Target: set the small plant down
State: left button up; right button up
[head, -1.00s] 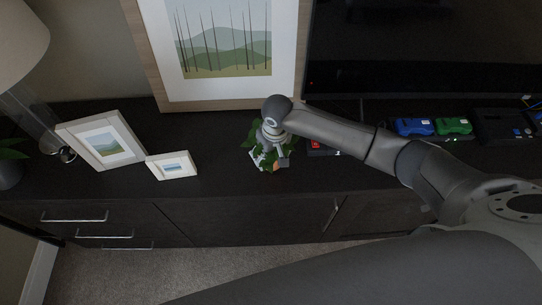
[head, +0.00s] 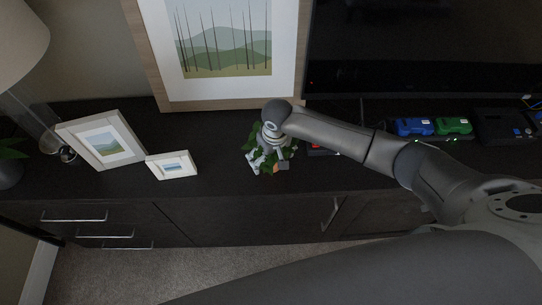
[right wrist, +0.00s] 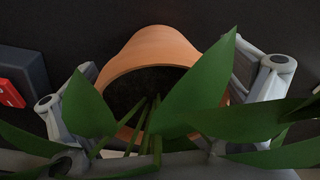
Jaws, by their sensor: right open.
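The small plant has green leaves and an orange-brown pot. In the head view the plant (head: 257,158) is on the dark cabinet top, partly hidden under my right gripper (head: 267,165). In the right wrist view the pot (right wrist: 155,48) shows dark soil inside, with leaves (right wrist: 195,95) crossing in front. My right gripper's fingers (right wrist: 160,85) stand on either side of the pot, open, with gaps visible beside it. The pot's base is hidden, but it appears to rest on the cabinet. My left gripper is not in view.
Two small white picture frames (head: 101,146) (head: 172,166) stand left of the plant. A large framed picture (head: 228,100) leans behind it. A red device (head: 318,148) lies close on the right, with blue (head: 413,127) and green (head: 453,126) items beyond. Cabinet top (head: 221,168) between is bare.

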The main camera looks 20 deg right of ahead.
jog(key=r, duration=0.7)
jog(key=s+r, duration=0.1)
jog(key=r, duration=0.3)
jog(key=shift+s+d+r, duration=0.1)
jog(key=shift+d+r, duration=0.05)
jog(key=shift+d, duration=0.05)
jog(key=shift+s+r, duration=0.1)
jog(key=shift+r, duration=0.35)
jog(key=shift+f, duration=0.1)
